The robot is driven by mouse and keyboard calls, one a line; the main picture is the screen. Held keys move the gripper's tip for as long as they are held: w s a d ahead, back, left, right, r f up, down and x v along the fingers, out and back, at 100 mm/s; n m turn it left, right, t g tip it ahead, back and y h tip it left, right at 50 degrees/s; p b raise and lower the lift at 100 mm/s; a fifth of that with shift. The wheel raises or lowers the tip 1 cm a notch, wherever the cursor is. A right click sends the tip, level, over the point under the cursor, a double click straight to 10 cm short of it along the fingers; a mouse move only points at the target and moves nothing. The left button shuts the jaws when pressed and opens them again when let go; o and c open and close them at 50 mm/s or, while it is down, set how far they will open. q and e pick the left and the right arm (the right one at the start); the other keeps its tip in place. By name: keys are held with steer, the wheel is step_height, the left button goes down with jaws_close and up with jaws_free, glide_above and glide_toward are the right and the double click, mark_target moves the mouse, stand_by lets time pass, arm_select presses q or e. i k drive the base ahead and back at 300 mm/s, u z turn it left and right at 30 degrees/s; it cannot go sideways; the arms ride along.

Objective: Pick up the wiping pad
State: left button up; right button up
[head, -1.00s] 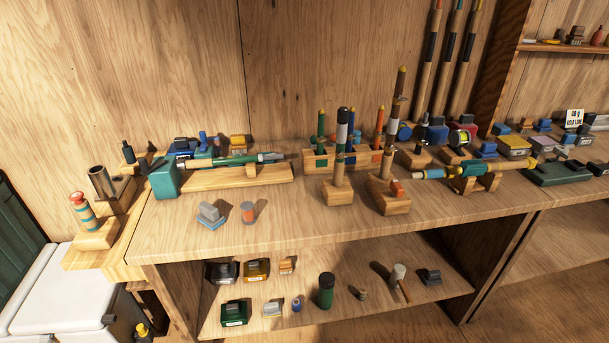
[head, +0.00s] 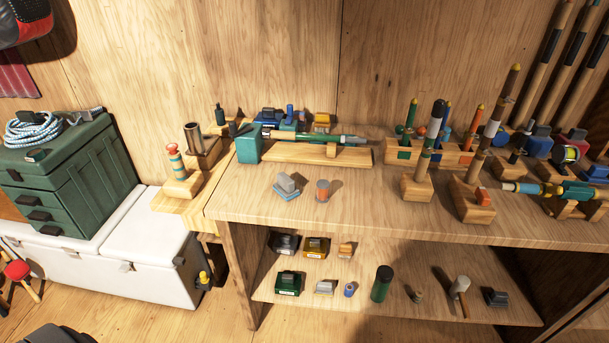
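A small grey block with a grip on a light-blue base (head: 286,187), which looks like the wiping pad, lies on the bench top (head: 350,212) near its left front part. A small clear cup with an orange-brown band (head: 322,191) stands just to its right, close but apart. Neither of my grippers shows in the head view.
Behind the pad a green rod section rests on a wooden cradle (head: 315,153). Rod stands (head: 417,187) are to the right. Several small boxes and tools sit on the lower shelf (head: 340,310). A white cooler (head: 140,250) and green tackle box (head: 75,185) stand left.

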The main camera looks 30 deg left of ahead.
mark_target(284, 185)
steer(key=z, duration=1.3)
steer(key=i, duration=1.05)
steer(key=u, duration=1.9)
